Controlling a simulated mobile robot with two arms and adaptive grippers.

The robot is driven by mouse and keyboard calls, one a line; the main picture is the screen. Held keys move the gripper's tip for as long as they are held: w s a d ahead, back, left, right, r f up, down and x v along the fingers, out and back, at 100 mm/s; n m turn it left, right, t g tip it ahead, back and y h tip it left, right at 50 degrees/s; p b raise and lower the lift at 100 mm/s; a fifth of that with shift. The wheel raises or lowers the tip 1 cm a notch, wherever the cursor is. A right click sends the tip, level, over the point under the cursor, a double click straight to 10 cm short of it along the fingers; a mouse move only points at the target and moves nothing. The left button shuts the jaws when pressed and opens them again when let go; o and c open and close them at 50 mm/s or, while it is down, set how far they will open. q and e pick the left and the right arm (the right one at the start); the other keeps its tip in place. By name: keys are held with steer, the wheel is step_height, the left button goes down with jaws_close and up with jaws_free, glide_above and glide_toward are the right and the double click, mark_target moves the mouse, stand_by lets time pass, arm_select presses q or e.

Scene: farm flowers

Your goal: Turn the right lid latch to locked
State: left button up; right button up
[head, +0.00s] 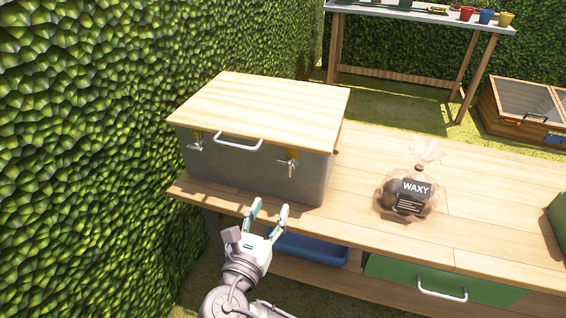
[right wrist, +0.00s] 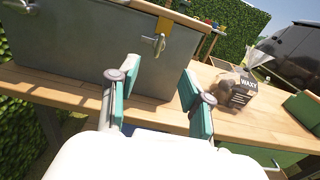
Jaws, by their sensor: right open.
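The grey metal box (head: 225,158) with a pale wooden lid (head: 265,105) stands on the wooden bench. The right lid latch (head: 290,163), a small silver lever under a brass plate, is on the right of the box's front. It also shows in the right wrist view (right wrist: 156,43), above the gap between my fingers. Its exact turn is hard to tell. The left latch (head: 197,142) is on the front's left side. My right gripper (head: 267,212) is open and empty, in front of and below the right latch, apart from it. My left gripper is out of view.
A handle (head: 239,143) juts from the box's front between the latches. A bag marked WAXY (head: 407,190) stands on the bench (head: 480,215) to the right. A blue tray (head: 310,248) and a green drawer (head: 390,270) are below. A hedge (head: 90,150) is close on the left.

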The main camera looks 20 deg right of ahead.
mark_target(289, 170)
steer(key=b+x, duration=0.1)
steer(key=x, duration=1)
steer(key=shift+w+d+b, duration=0.1)
steer(key=shift+d+b, duration=0.05)
steer(key=shift+b, duration=0.25)
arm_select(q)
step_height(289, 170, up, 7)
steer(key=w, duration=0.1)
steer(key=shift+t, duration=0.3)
arm_select(e)
steer(key=shift+x, duration=0.8)
steer(key=shift+c, duration=0.2)
jaws_close()
